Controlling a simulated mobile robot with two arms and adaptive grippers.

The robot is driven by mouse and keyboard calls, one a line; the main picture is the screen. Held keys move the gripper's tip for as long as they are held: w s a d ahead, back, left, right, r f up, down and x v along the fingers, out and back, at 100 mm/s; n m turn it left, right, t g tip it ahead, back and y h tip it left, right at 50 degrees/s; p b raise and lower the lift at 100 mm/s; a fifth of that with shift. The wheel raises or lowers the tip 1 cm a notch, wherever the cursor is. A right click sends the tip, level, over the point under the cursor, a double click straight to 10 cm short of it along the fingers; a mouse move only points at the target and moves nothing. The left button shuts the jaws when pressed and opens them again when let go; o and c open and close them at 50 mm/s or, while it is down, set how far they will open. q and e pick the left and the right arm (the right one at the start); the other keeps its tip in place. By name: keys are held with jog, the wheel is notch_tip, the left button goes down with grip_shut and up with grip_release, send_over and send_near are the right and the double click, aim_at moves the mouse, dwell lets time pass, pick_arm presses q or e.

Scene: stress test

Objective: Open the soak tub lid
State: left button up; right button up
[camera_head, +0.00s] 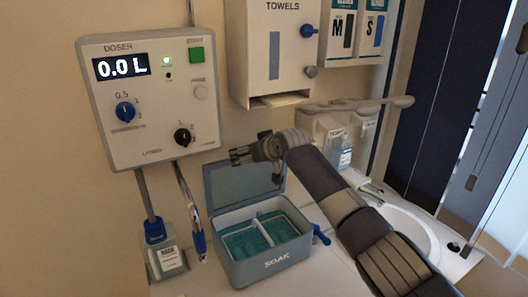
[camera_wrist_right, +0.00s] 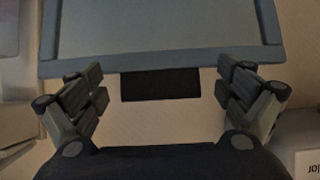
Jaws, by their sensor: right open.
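The grey-blue soak tub (camera_head: 270,263), marked SOAK, stands on the counter. Its lid (camera_head: 228,186) is raised and stands up at the tub's back edge, so the tub is open. Inside are teal compartments with a pale divider (camera_head: 257,223). My right gripper (camera_head: 240,155) is open at the lid's top edge, partly hidden by its own wrist. In the right wrist view the lid (camera_wrist_right: 160,60) fills the top, and a dark tab (camera_wrist_right: 160,85) on its edge lies between the spread fingers, with gaps on both sides. My left gripper is out of view.
A doser box (camera_head: 150,98) reading 0.0 L hangs on the wall at left. A towel dispenser (camera_head: 275,45) hangs above. A blue handle (camera_head: 321,235) sits at the tub's right, and a sink (camera_head: 415,228) lies beyond my right arm.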

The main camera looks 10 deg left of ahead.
jog(key=v, duration=1)
jog(key=shift+s+d, duration=0.2)
jog(key=shift+s, duration=0.15)
jog(key=shift+r, duration=0.15)
